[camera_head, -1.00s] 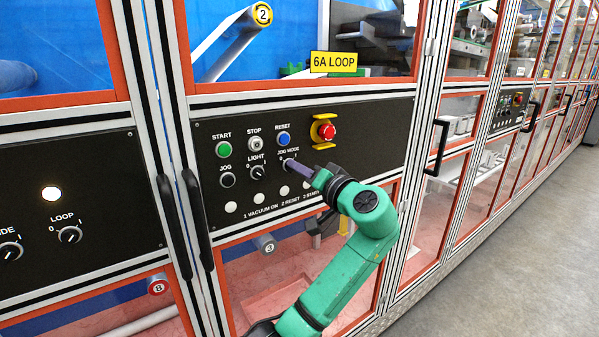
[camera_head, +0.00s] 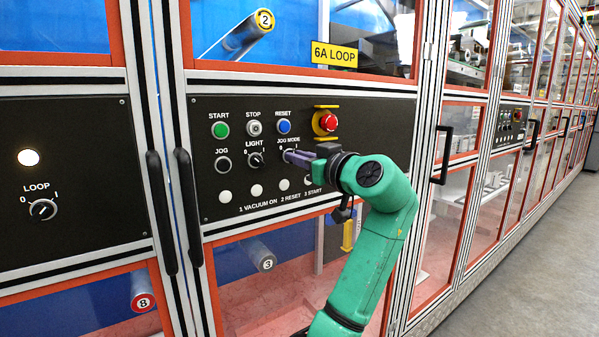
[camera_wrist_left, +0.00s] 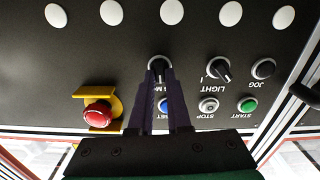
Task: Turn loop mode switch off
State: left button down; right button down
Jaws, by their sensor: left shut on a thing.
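A black panel (camera_head: 210,110) labelled 6A LOOP carries a rotary switch marked JOG MODE with 0 and 1. My left gripper (camera_head: 290,156) is at this switch, its purple fingers shut on the knob. In the left wrist view, upside down, the fingers (camera_wrist_left: 158,74) close around the black knob (camera_wrist_left: 158,62); its pointer is mostly hidden. A separate black rotary switch marked LOOP (camera_head: 43,209), with 0 and 1, is on the left panel, away from the gripper. My right gripper is not in view.
The LIGHT switch (camera_head: 255,160) is just left of the fingers, the blue RESET button (camera_head: 284,127) above. A red emergency stop (camera_head: 327,122) with yellow guard sits close by, upper right. White round buttons line the panel below. Black door handles (camera_head: 188,205) stick out left.

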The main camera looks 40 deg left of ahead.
pick_arm(q)
jog(key=shift+s+f+n+b, duration=0.1)
jog(key=shift+n+b, duration=0.8)
jog(key=shift+n, duration=1)
jog(key=shift+s+n+b, duration=0.1)
jog(key=shift+n+b, duration=0.8)
jog(key=shift+n, duration=1)
jog(key=c, duration=0.9)
grip_release()
jog(key=shift+o, duration=0.2)
jog(key=b+v, duration=0.2)
jog(key=v, duration=1.2)
jog(key=shift+d, duration=0.25)
